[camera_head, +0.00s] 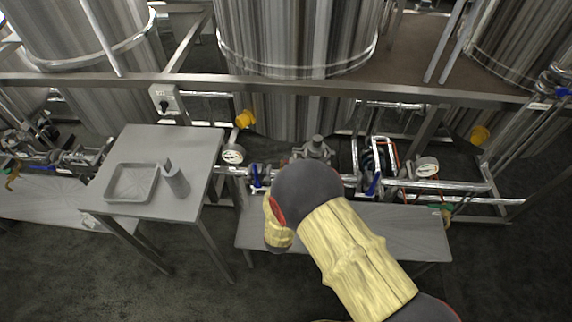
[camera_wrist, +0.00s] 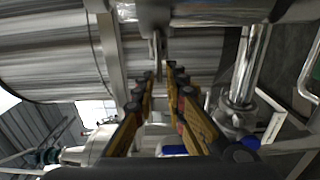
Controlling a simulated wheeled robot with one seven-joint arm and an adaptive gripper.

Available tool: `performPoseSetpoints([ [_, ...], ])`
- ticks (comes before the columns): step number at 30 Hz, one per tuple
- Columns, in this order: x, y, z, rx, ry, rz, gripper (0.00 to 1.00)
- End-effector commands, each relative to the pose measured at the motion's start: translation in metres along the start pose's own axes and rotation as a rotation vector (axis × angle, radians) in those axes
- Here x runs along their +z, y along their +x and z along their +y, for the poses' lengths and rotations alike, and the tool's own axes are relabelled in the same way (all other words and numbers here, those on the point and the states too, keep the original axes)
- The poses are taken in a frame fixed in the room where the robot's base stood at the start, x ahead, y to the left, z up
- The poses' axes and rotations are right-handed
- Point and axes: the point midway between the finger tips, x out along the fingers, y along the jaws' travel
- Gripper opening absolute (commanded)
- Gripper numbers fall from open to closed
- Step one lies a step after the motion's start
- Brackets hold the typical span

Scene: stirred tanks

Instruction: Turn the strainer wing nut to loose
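The strainer (camera_head: 316,148) is a grey metal body on the pipe line, partly hidden behind my arm in the head view. In the wrist view a thin upright metal piece, which looks like the wing nut (camera_wrist: 157,48), stands in front of a grey metal body. My gripper (camera_wrist: 162,72) points at it, with one finger on each side of its lower end. A gap shows between the fingers, and I see no clear contact. The gripper itself is hidden behind my arm in the head view.
Blue valve handles (camera_head: 374,184) and a pressure gauge (camera_head: 427,167) are right of the strainer; another gauge (camera_head: 233,154) is to its left. A grey bench (camera_head: 400,222) lies below the pipes. A side table (camera_head: 150,141) holds a tray (camera_head: 131,196) and a cup-like container (camera_head: 178,182).

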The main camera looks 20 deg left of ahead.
Motion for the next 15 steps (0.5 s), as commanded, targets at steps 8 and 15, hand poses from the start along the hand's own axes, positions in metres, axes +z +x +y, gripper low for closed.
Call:
performPoseSetpoints([
  [8, -0.002, -0.044, -0.001, -0.003, -0.002, 0.003, 0.13],
  [15, -0.002, -0.091, 0.0, -0.001, -0.002, 0.005, 0.13],
])
